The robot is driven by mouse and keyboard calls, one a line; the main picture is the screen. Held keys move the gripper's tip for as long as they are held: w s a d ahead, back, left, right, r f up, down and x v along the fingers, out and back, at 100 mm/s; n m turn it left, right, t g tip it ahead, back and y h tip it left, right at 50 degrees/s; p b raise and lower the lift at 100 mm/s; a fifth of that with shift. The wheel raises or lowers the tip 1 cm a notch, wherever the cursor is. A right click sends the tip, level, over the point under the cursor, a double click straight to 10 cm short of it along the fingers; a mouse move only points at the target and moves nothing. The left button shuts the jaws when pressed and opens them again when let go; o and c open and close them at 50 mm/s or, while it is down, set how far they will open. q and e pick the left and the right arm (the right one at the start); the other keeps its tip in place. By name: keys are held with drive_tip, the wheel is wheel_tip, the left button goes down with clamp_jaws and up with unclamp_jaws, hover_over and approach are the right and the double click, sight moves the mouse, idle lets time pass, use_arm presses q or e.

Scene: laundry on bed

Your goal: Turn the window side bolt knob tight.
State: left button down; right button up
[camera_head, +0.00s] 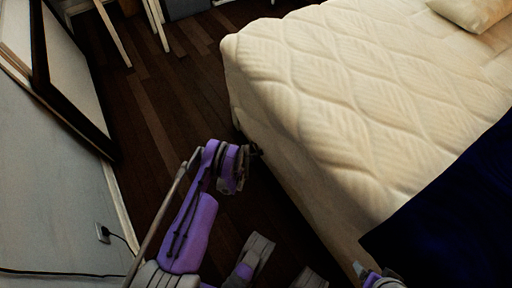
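No bolt knob can be made out in the head view. The bed (330,90) with a cream quilted mattress fills the right side, and its low side below the mattress is dark. My purple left arm reaches up from the bottom, and its dark end, the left gripper (253,151), is beside the bed's lower side edge. Its fingers are too small and dark to read, and whether it touches the bed frame cannot be told. A small purple and grey part of my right arm shows at the bottom edge, in front of the bed; its fingers cannot be made out.
A dark blue cloth (450,225) lies on the bed at right, and a pillow (472,10) at the top. A dark-framed panel (75,70) leans along the left wall, with a plugged socket (103,232) below. Dark wooden floor (165,90) is clear between wall and bed.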

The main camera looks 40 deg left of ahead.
idle(0.3)
use_arm(q)
drive_tip(key=shift+c, duration=1.3)
unclamp_jaws()
drive_tip(key=shift+s+r, duration=0.1)
drive_tip(key=a+p+v, duration=0.1)
drive_tip(key=p+v, duration=0.3)
drive_tip(key=v, duration=0.3)
drive_tip(key=shift+s+d, duration=0.2)
drive_tip(key=shift+d, duration=0.35)
